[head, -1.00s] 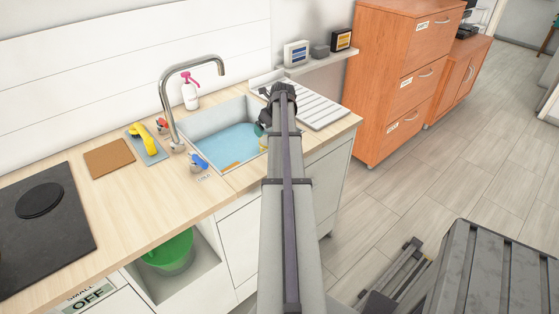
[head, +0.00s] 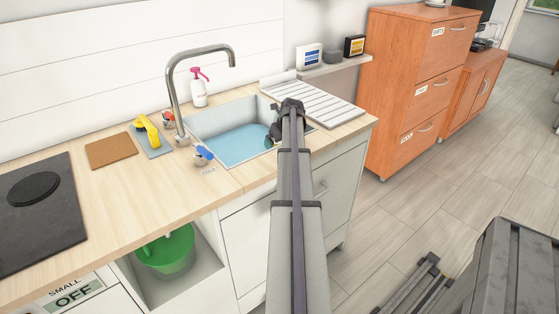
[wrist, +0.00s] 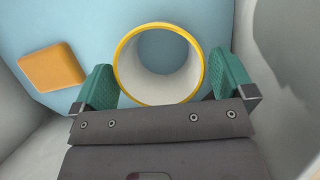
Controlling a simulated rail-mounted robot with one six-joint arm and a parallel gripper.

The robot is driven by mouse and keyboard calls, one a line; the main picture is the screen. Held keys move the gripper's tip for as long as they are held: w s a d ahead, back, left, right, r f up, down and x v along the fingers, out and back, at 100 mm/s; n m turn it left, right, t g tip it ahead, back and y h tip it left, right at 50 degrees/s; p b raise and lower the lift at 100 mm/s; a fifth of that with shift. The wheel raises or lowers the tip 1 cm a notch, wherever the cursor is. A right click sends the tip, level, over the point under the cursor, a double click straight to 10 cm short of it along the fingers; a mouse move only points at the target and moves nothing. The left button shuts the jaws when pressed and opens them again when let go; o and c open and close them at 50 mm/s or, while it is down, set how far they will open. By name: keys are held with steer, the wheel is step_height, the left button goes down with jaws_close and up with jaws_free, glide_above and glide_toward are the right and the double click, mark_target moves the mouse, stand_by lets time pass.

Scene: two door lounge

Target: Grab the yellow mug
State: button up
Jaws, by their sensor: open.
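The yellow mug (wrist: 158,60) shows in the wrist view with its round yellow rim and pale inside facing the camera. It stands on the blue floor of the sink (head: 238,146). My gripper (wrist: 161,70) is open, with one green finger on each side of the mug. A narrow gap shows beside the left finger; the right finger is very close to the rim, and I cannot tell whether it touches. In the head view my arm and the sink's front edge hide the mug, and one dark green finger shows inside the sink.
An orange sponge (wrist: 52,66) lies on the sink floor left of the mug. Grey sink walls are close around my gripper. The tap (head: 180,95) arches at the sink's left, with a soap bottle (head: 199,90) behind. A ribbed drainboard (head: 318,100) lies at the right.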

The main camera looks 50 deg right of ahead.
steer(key=shift+f, duration=0.1)
steer(key=c, duration=1.4)
step_height(320, 180, up, 10)
steer(key=p, duration=1)
steer(key=shift+p, duration=0.4)
